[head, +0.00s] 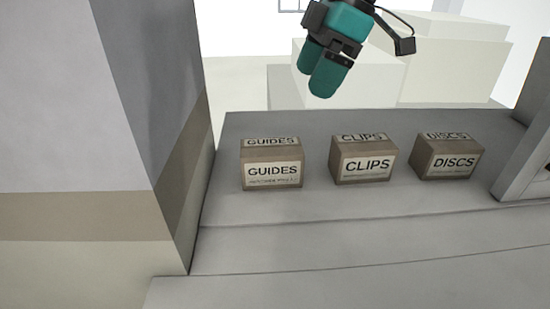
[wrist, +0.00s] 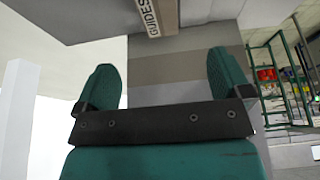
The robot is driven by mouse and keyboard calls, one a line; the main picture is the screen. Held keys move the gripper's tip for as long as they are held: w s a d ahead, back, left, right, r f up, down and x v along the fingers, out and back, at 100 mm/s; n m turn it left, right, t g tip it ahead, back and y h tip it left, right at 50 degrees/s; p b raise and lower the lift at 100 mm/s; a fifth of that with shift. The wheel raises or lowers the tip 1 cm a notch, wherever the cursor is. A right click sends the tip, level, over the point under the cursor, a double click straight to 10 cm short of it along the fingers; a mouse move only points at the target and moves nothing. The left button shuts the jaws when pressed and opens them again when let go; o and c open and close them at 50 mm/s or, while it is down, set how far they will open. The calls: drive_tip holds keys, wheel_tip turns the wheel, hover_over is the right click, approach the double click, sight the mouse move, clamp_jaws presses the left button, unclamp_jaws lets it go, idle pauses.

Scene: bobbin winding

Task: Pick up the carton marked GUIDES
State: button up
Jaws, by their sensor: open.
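The carton marked GUIDES (head: 272,165) is a small brown box with white labels on its top and front. It stands upright on a grey shelf (head: 310,212), leftmost of three cartons. In the wrist view part of this carton (wrist: 154,18) shows at the top edge, beyond the fingertips; the rest is cut off. My gripper (head: 325,78) is teal and dark grey, above and behind the row of cartons in the head view, apart from all of them. In the wrist view its two teal fingers (wrist: 168,72) are spread wide with nothing between them.
The CLIPS carton (head: 363,160) and the DISCS carton (head: 447,157) stand to the right on the same shelf. A grey and tan wall or column (head: 150,130) rises close on the left. Pale blocks (head: 450,60) stand behind. Gaps separate the cartons.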

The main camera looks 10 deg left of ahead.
sight(277, 146)
drive_tip(key=b+x, duration=0.5)
drive_tip(key=x, duration=0.5)
drive_tip(key=shift+s+a+f+b, duration=0.1)
drive_tip(key=shift+a+f+b, duration=0.1)
drive_tip(key=shift+f+b, duration=0.2)
drive_tip(key=x, duration=0.5)
drive_tip(key=shift+a+p, duration=0.2)
drive_tip(key=shift+p, duration=0.1)
drive_tip(key=shift+a+f, duration=0.1)
drive_tip(key=shift+f, duration=0.3)
drive_tip(key=shift+f, duration=0.2)
drive_tip(key=c, duration=1.1)
drive_tip(key=shift+r, duration=0.1)
drive_tip(key=shift+r+p, duration=5.9)
drive_tip(key=shift+r, duration=4.2)
